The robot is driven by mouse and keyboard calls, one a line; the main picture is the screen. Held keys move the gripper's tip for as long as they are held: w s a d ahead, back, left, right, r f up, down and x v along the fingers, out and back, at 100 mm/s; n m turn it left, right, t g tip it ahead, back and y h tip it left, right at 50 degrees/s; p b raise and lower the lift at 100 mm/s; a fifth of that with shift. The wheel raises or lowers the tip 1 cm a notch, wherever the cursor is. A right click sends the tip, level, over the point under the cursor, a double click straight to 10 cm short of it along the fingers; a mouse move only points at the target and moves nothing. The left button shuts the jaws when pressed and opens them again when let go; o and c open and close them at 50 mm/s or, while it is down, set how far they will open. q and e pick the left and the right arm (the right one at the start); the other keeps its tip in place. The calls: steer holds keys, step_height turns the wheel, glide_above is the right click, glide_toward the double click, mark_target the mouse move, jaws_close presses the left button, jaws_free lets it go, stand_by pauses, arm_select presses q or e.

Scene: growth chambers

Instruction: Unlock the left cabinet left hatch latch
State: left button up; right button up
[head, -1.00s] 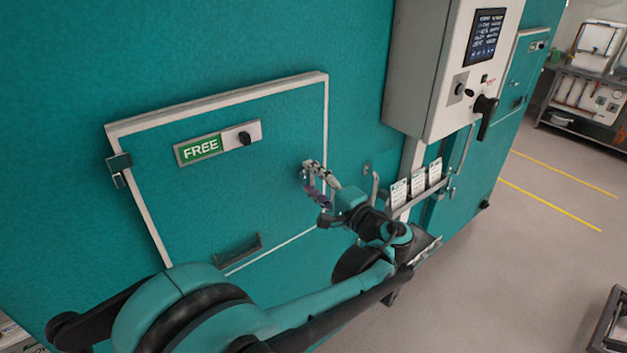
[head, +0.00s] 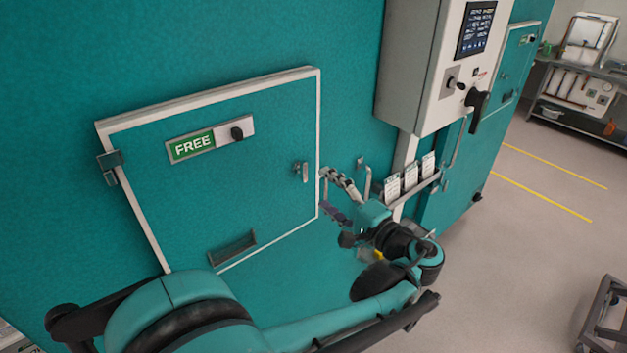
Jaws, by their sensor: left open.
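The left hatch (head: 265,190) is a teal panel with a white frame, closed in the teal cabinet wall. Its latch (head: 302,172) is a small metal handle near the right edge of the hatch, hanging roughly vertical. A green "FREE" sign (head: 193,145) with a black knob (head: 237,133) sits on the upper part of the hatch. My left gripper (head: 324,189) is open and empty, to the right of and a little below the latch, apart from it in the picture. My right gripper is not in view.
A grey control box (head: 430,75) with a screen and black handle juts out at upper right. White cards (head: 411,177) stand in a holder beside my left arm. A hinge (head: 111,165) is at the hatch's left edge. Floor is clear at right, with a dark cart (head: 604,320) at lower right.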

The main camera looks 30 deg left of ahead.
arm_select(q)
steer(key=shift+v, duration=2)
